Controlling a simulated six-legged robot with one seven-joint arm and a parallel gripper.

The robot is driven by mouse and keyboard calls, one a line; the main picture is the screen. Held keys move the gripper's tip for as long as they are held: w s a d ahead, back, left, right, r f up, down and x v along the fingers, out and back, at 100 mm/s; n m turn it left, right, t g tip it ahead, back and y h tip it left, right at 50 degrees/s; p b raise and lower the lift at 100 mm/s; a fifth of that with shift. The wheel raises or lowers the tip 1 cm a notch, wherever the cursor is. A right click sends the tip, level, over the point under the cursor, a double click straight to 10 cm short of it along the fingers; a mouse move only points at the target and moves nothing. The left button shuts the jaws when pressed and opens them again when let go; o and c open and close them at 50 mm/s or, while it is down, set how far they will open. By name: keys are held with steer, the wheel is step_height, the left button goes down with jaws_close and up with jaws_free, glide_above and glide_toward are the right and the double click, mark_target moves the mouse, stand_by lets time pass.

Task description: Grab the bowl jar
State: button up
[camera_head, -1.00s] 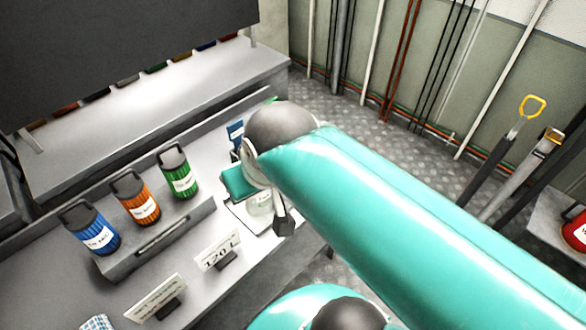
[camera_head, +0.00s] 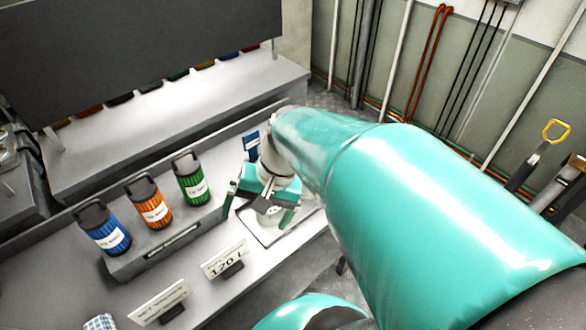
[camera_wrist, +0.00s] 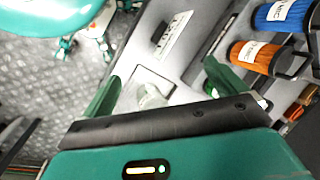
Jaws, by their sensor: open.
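A pale, see-through jar (camera_wrist: 150,96), which I take to be the bowl jar, stands on a light square plate (camera_wrist: 138,78) on the bench. In the head view the jar (camera_head: 268,217) is mostly hidden under my gripper (camera_head: 261,204); the plate's edge (camera_head: 305,217) shows. My gripper is open and points down above the jar. In the wrist view the jar appears between the two green fingers of my gripper (camera_wrist: 160,88), nearer the left one. I see no contact with it.
Blue (camera_head: 104,232), orange (camera_head: 150,204) and green (camera_head: 190,179) canisters stand on a raised block left of my gripper. A "120 L" sign (camera_head: 225,261) and another sign (camera_head: 160,300) stand in front. A blue card (camera_head: 251,144) is behind my gripper.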

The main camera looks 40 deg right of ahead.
steer(key=s+d+f+m+t, duration=0.1)
steer(key=d+f+m+t, duration=0.35)
steer(key=d+m, duration=0.45)
steer(key=s+d+f+m+t, duration=0.1)
steer(key=d+f+m+t, duration=0.2)
steer(key=d+m+t, duration=0.45)
steer(key=s+d+f+m+t, duration=0.1)
steer(key=d+f+m+t, duration=0.25)
steer(key=d+m, duration=0.6)
steer(key=shift+n, duration=0.3)
steer(key=x, duration=0.5)
steer(key=f+x, duration=0.1)
steer(key=x, duration=0.2)
steer(key=shift+w+d, duration=0.2)
steer(key=shift+w, duration=0.05)
steer(key=shift+a+f+x, duration=0.1)
steer(key=shift+f+x, duration=0.05)
steer(key=shift+x, duration=1.25)
steer(key=shift+a+f+x, duration=0.1)
steer(key=shift+f+x, duration=0.05)
steer(key=shift+x, duration=1.25)
steer(key=shift+s, duration=0.1)
steer(key=shift+c, duration=0.5)
steer(key=c, duration=1.1)
